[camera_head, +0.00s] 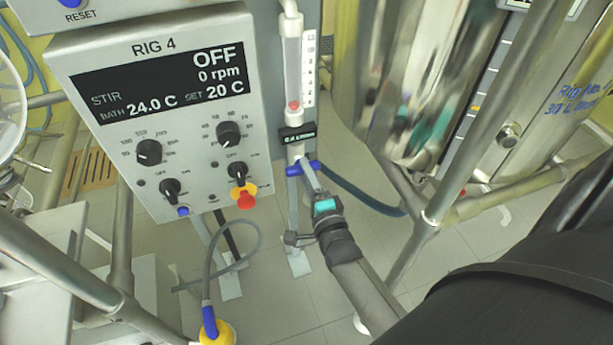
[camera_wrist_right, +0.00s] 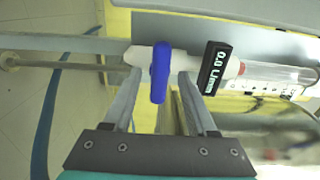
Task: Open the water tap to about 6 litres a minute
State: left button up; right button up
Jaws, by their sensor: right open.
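The water tap has a blue lever handle (camera_head: 302,168) below the flowmeter tube (camera_head: 292,70) beside the control box. My right gripper (camera_head: 305,173) is at the handle, its fingers reaching up to it from below. In the right wrist view the blue handle (camera_wrist_right: 160,76) stands between the two open fingers of the gripper (camera_wrist_right: 158,88), with a gap visible on each side. The black readout (camera_wrist_right: 215,68) beside the tap shows 0.0 L/min. In the head view the red float (camera_head: 294,105) sits at the tube's bottom. My left gripper is not in view.
The RIG 4 control box (camera_head: 155,60) with several knobs and a red-yellow stop button (camera_head: 244,195) is left of the tap. A steel vessel (camera_head: 420,80) and metal frame tubes (camera_head: 425,225) stand to the right. A blue hose (camera_head: 360,193) runs right from the tap.

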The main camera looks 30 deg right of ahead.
jog(key=shift+c, duration=0.4)
grip_shut()
